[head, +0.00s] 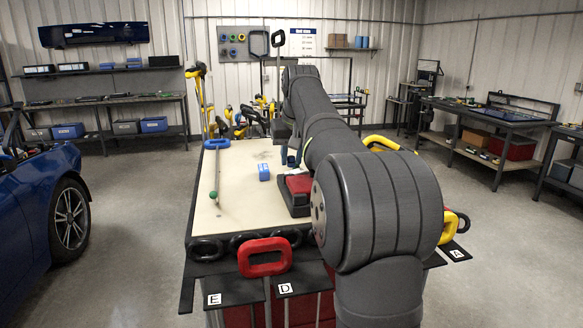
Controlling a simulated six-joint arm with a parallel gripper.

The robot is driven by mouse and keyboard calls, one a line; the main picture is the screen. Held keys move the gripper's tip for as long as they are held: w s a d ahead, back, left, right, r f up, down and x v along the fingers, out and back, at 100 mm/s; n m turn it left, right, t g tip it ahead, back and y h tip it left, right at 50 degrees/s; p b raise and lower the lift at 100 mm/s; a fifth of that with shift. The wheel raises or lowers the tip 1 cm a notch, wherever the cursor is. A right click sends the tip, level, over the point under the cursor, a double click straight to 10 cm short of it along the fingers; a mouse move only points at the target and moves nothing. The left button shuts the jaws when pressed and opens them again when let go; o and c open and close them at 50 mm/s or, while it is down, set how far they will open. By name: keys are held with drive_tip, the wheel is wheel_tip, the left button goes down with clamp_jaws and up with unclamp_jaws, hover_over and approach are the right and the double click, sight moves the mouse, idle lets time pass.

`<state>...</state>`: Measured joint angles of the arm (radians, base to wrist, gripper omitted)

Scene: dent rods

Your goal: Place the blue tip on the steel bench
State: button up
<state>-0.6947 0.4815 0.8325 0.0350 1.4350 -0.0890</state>
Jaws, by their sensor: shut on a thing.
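My arm (376,215) reaches away over the pale work table (237,212), and its grey links hide its far end. I cannot make out my gripper's fingers or anything between them. I cannot identify the blue tip with certainty. Small dark blue pieces (284,154) show on the table just left of my arm. A rod with a green tip (213,195) and a blue handle (217,143) lies on the table's left part. Another rod with a dark loop handle (278,38) stands upright beyond. Metal benches stand at left (110,101) and right (484,122); which is the steel bench is unclear.
Loop handles, one red (264,257), line the near edge beside labelled plates (229,293). A blue car (40,205) stands at left.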

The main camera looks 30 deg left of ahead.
sight(293, 164)
drive_tip(key=shift+f, duration=1.55)
drive_tip(key=shift+f, duration=0.1)
drive_tip(key=o, duration=1)
drive_tip(key=shift+c, duration=0.2)
drive_tip(key=shift+o, duration=0.2)
drive_tip(key=v, duration=1.2)
